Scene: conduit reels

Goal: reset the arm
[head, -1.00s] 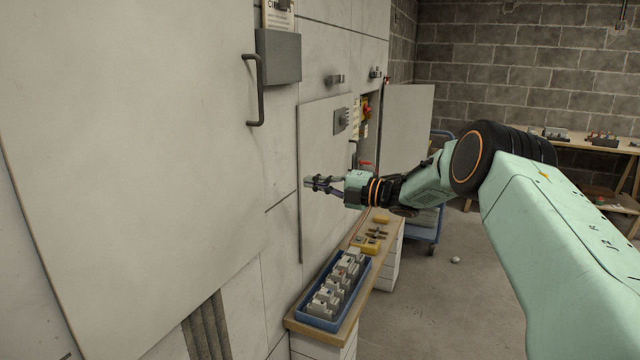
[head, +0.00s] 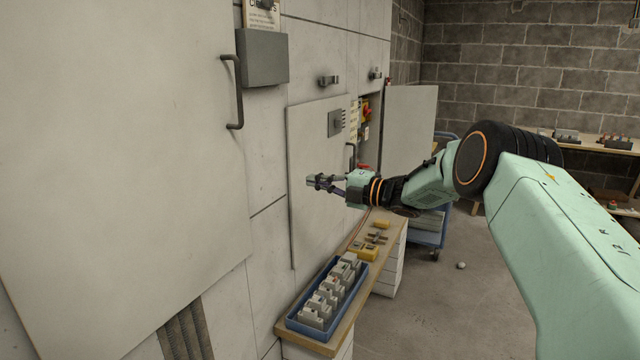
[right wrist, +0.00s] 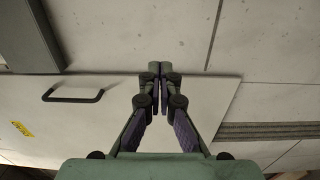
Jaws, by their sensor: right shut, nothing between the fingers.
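My right gripper (head: 322,183) is held out in front of the pale cabinet wall, above the narrow wooden bench. In the right wrist view, the right gripper (right wrist: 160,72) has its fingertips together with nothing between them. Behind it in that view is a pale door panel (right wrist: 110,108) with a dark handle (right wrist: 73,95). I cannot tell from the head view how far the fingers are from the panel. My left gripper is in neither view.
A blue tray (head: 291,323) of grey modules stands on the wooden bench (head: 338,337), with small yellow parts (head: 369,254) behind it. An open cabinet door (head: 409,122) stands beyond my arm. A blue cart (head: 428,238) is behind. Floor (head: 430,300) at centre right is mostly clear.

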